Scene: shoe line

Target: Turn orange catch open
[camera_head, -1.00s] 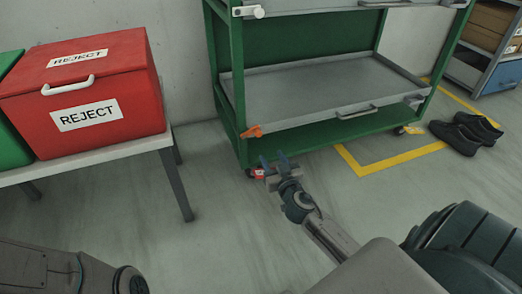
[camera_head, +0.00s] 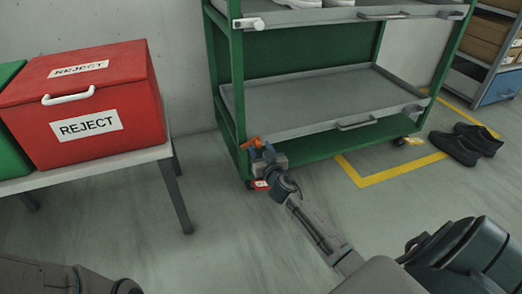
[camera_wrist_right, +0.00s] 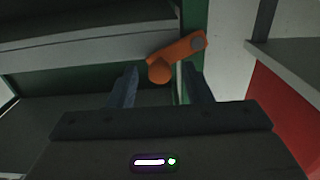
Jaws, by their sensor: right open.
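The orange catch (camera_head: 250,143) is on the front left post of the green cart (camera_head: 229,95), at the level of the lower grey shelf. In the right wrist view the catch (camera_wrist_right: 178,56) is a flat orange lever with a grey pivot at its upper right and a round knob at its lower left. My right gripper (camera_head: 262,151) is open, with its fingers up close to the catch. In the wrist view the knob lies between the two fingertips (camera_wrist_right: 158,75); I cannot tell whether they touch it. My left gripper is not in view.
A red REJECT box (camera_head: 84,110) stands on a light table (camera_head: 100,165) to the left. The lower shelf tray (camera_head: 310,100) is empty. Dark shoes (camera_head: 465,144) lie on the floor at right. A grey catch (camera_head: 248,23) sits higher on the same post.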

